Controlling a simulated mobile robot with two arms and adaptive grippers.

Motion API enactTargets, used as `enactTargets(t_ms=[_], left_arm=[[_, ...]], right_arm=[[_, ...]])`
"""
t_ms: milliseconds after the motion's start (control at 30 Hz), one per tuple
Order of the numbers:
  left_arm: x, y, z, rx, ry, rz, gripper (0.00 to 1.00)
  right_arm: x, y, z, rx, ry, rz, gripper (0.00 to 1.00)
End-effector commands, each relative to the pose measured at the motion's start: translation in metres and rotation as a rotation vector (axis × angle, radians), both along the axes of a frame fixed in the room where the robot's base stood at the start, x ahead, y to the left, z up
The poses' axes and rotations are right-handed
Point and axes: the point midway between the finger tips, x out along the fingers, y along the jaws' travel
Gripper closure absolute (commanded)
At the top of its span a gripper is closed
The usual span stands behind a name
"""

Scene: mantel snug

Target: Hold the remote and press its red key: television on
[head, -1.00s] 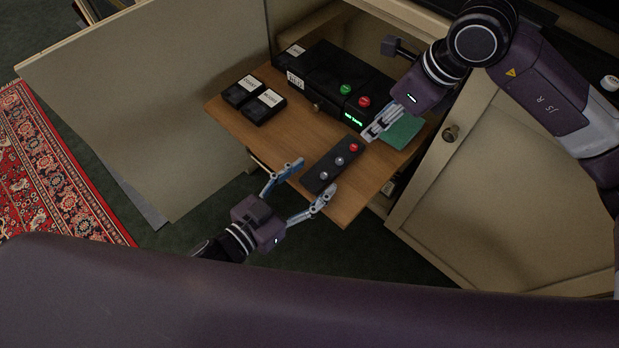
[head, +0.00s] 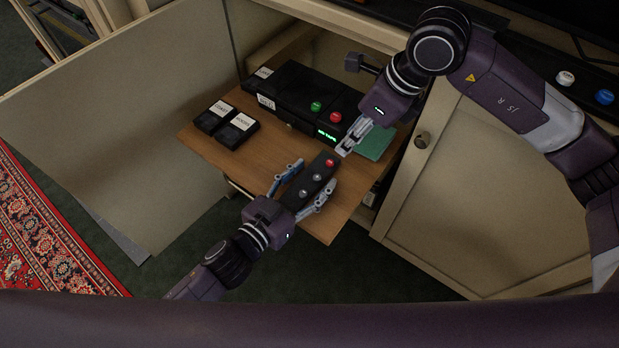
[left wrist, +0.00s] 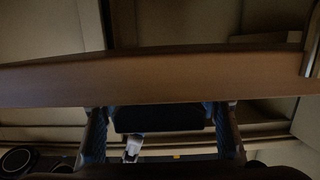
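The dark remote (head: 313,184) has a red key (head: 330,163) at its far end and grey keys nearer me. It lies at the front of the wooden shelf. My left gripper (head: 314,176) is open, with one finger on each side of the remote; a gap seems to show beside it. The left wrist view shows the remote's dark end (left wrist: 160,118) between the two blue-padded fingers (left wrist: 160,132); contact is unclear there. My right gripper (head: 345,151) looks shut and empty, its tips just right of and above the red key, apparently not touching it.
A black player (head: 300,92) with green and red buttons and a lit green display stands behind on the shelf (head: 205,157). Two labelled black cassettes (head: 227,124) lie left. A green flat item (head: 376,142) lies right. Open cabinet doors (head: 460,190) flank the shelf.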

Motion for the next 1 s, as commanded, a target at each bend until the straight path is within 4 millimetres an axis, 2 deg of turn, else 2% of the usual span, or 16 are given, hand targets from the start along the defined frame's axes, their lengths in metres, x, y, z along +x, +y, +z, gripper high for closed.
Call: enactTargets(t_ms=[33,300,400,633,1000], left_arm=[[-0.0001,0.0000,0.0001,0.000,0.000,0.000,0.52],[-0.0002,0.0002,0.0001,0.000,0.000,0.000,0.82],[-0.0002,0.0002,0.0002,0.000,0.000,0.000,0.90],[-0.0002,0.0002,0.0002,-0.001,-0.001,0.000,0.90],[-0.0001,0.0003,0.0003,-0.001,-0.001,0.000,0.90]], right_arm=[[0.0000,0.0000,0.0000,0.000,0.000,0.000,0.71],[0.0000,0.0000,0.0000,0.000,0.000,0.000,0.71],[0.0000,0.0000,0.0000,0.000,0.000,0.000,0.73],[0.0000,0.0000,0.0000,0.000,0.000,0.000,0.99],[0.0000,0.0000,0.0000,0.000,0.000,0.000,1.00]])
